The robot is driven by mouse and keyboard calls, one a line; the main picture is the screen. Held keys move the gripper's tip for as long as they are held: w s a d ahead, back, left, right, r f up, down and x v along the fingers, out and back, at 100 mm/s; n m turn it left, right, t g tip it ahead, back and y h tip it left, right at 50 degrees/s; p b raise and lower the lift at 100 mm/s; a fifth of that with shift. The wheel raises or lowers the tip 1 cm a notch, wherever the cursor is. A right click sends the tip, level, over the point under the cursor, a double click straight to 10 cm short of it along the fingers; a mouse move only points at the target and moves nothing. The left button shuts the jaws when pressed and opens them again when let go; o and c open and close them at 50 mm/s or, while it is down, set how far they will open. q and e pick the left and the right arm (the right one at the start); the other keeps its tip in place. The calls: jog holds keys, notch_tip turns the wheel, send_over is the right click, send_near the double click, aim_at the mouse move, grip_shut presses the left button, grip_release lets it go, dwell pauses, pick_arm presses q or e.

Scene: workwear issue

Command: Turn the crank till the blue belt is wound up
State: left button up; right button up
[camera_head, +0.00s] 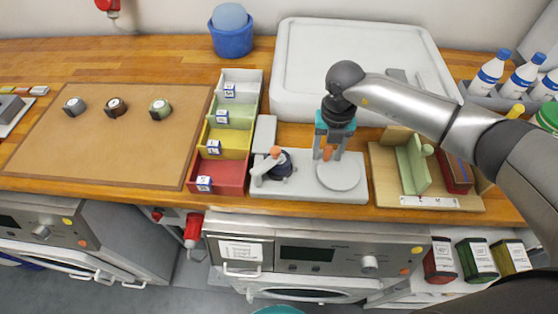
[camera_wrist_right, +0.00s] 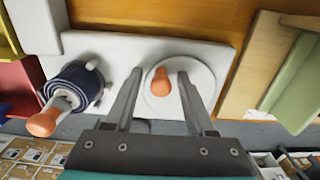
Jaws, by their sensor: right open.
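The dark blue belt (camera_head: 285,168) is a roll around a spindle at the left of a pale base plate (camera_head: 318,190). The roll also shows in the wrist view (camera_wrist_right: 77,84). A pale crank arm (camera_head: 264,165) with an orange knob (camera_wrist_right: 42,123) lies over the roll's edge. A flat round disc (camera_head: 340,174) sits at the plate's right. My right gripper (camera_head: 327,157) points down over the disc, open, its fingers either side of an orange piece (camera_wrist_right: 160,82) without visibly gripping it. I cannot tell whether this piece is fixed to the disc. My left gripper is not in view.
Coloured bins (camera_head: 220,172) stand left of the plate. A wooden board with a green upright (camera_head: 412,165) stands close on the right. A large white tray (camera_head: 290,70) lies behind. The tan mat (camera_head: 100,145) holds several small round items. The table's front edge is close.

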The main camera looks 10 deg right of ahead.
jog(key=shift+r, duration=0.1)
notch_tip(320, 180, up, 8)
jog(key=p, duration=0.6)
jog(key=shift+p, duration=0.4)
